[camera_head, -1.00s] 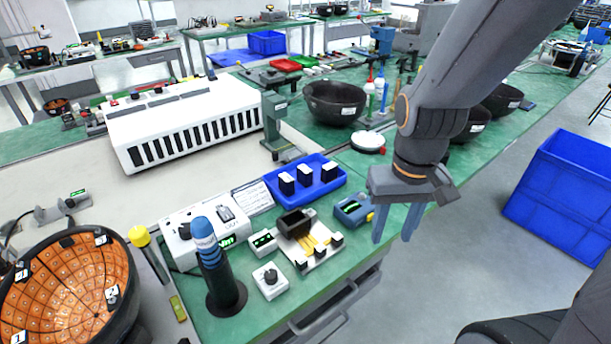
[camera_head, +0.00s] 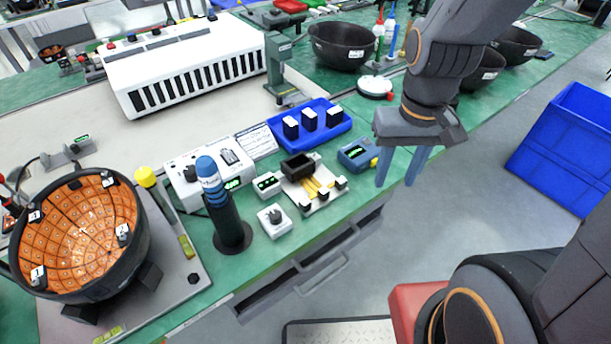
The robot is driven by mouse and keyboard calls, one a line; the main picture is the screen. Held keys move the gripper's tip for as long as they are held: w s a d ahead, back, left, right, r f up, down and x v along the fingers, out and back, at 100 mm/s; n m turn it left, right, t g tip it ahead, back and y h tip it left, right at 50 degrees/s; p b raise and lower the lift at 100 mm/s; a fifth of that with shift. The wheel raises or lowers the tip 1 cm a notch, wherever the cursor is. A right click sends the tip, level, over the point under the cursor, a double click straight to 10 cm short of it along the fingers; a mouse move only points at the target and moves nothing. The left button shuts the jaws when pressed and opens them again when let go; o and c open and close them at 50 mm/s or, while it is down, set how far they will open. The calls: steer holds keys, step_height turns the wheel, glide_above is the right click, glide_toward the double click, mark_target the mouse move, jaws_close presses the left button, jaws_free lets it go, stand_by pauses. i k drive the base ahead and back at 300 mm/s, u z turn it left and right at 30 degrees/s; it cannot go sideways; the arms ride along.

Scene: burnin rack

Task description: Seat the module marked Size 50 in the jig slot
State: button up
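Several black modules with white tops stand in a row in the blue tray (camera_head: 277,131) on the green bench; the left one (camera_head: 291,128), the middle one (camera_head: 309,119) and the right one (camera_head: 334,116) show. Their size marks are too small to read. The jig (camera_head: 322,197) is a white plate with a black block (camera_head: 298,166), yellow strips and small black posts; I cannot make out whether its slot holds anything. My gripper (camera_head: 401,168) points down at the bench's front edge, right of the jig and the blue device. Its two fingers are apart with nothing between them.
A blue device (camera_head: 357,154) stands between jig and gripper. A white knob box (camera_head: 275,220), a small display box (camera_head: 267,186), a white power unit (camera_head: 211,177) and a dark blue-topped cylinder (camera_head: 229,218) stand left. An orange-lined bowl (camera_head: 82,238) is at far left. A blue bin (camera_head: 567,146) stands on the floor.

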mark_target(297, 166)
steer(key=u, duration=0.25)
steer(key=k, duration=0.65)
steer(key=u, duration=0.6)
steer(key=k, duration=0.6)
steer(key=z, duration=0.55)
steer(key=i, duration=0.55)
steer(key=z, duration=0.6)
steer(key=i, duration=1.25)
steer(key=u, duration=1.25)
steer(key=i, duration=0.25)
steer(key=u, duration=0.2)
